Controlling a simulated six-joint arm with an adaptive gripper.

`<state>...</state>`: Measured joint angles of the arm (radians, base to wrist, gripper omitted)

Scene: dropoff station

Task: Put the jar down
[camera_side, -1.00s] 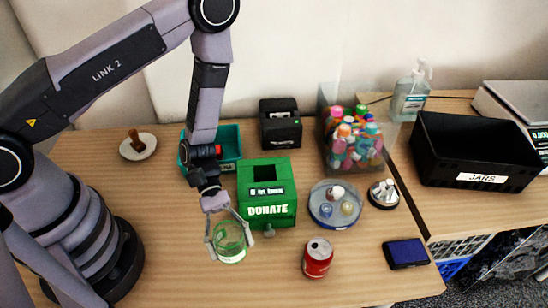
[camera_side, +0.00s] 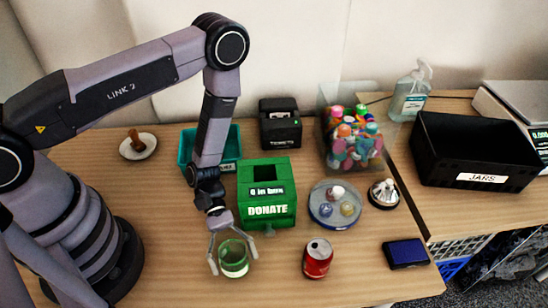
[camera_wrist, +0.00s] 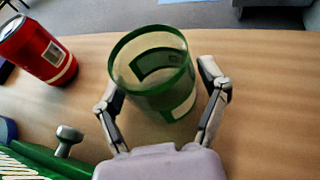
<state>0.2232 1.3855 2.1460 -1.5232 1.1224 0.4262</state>
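The jar (camera_side: 234,261) is clear glass with a green rim and a green-and-white label. It stands upright on the wooden table in front of the green DONATE box (camera_side: 267,194), apart from it. My gripper (camera_side: 234,264) reaches down over the jar with one finger on each side. In the wrist view the jar (camera_wrist: 160,75) lies between and beyond my fingertips. A gap shows between the jar and the right finger, and the left finger is close to its side. My gripper (camera_wrist: 160,86) looks open around it.
A red can (camera_side: 317,258) stands right of the jar. A blue pad (camera_side: 406,253) lies farther right. A round tray (camera_side: 321,216) with small bottles is behind the can. A black JARS bin (camera_side: 440,171) is at the right. Table in front is clear.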

